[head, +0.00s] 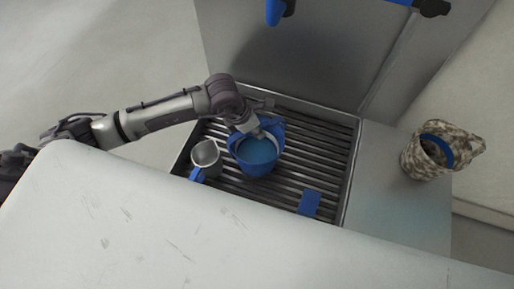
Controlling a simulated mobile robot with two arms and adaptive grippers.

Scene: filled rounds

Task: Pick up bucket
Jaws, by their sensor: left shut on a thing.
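A blue bucket (254,168) with blue liquid-like contents stands on, or just above, the slatted metal grate; I cannot tell if it touches. My left gripper (254,130) reaches in from the left and is shut on the bucket at its far rim. The fingertips are partly hidden by the wrist and the rim. My right gripper is not in view.
A small metal pitcher (206,156) with a blue handle stands on the grate just left of the bucket. A blue block (310,202) lies on the grate (335,160) at the right. A speckled jug (420,162) stands on the counter at the right. A pale surface (150,225) fills the foreground.

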